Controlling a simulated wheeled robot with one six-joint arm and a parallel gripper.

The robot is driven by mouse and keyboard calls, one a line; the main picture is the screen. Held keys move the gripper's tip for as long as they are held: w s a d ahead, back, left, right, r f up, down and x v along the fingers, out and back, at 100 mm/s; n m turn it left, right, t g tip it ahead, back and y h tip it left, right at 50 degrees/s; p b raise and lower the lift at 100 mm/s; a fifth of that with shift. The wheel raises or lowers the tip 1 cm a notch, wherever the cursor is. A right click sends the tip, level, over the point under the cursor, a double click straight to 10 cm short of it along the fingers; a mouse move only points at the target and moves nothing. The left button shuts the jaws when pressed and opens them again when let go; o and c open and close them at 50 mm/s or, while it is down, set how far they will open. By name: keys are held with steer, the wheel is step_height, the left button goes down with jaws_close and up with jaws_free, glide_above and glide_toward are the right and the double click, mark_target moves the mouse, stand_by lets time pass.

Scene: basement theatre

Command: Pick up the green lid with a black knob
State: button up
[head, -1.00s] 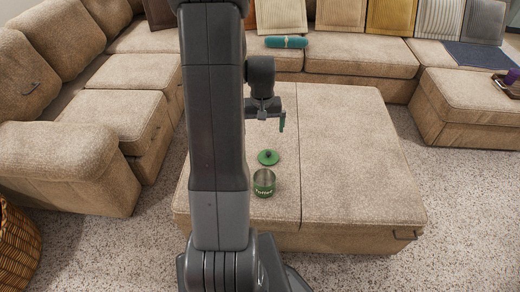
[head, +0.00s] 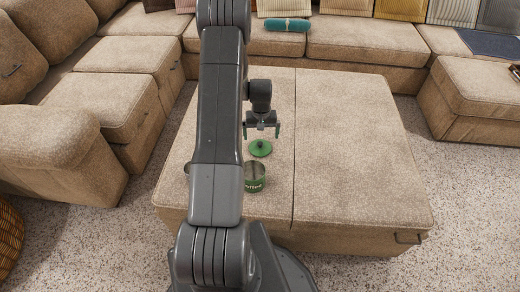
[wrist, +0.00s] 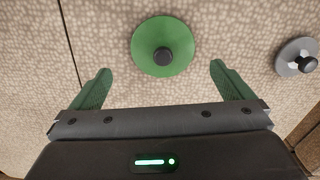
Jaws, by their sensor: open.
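The green lid (head: 260,149) lies on the beige ottoman (head: 345,150), left of its seam. In the wrist view the lid (wrist: 162,46) is a green disc with a round black knob (wrist: 163,56) in its middle. My gripper (head: 262,130) is open and empty, just above and behind the lid in the head view. In the wrist view the two green fingers (wrist: 157,82) stand apart, one to each side of the lid's near part. I cannot tell the exact height between fingertips and knob.
A grey lid with a black knob (wrist: 298,57) lies at the right in the wrist view. The right half of the ottoman is clear. A sofa with cushions and a teal roll (head: 287,25) stands behind.

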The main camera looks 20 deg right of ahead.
mark_target(260, 144)
steer(key=f+b, duration=0.1)
steer(key=f, duration=0.5)
steer(key=shift+a, duration=0.2)
steer(key=shift+s+r, duration=0.1)
steer(key=c, duration=1.2)
steer(key=shift+c, duration=0.2)
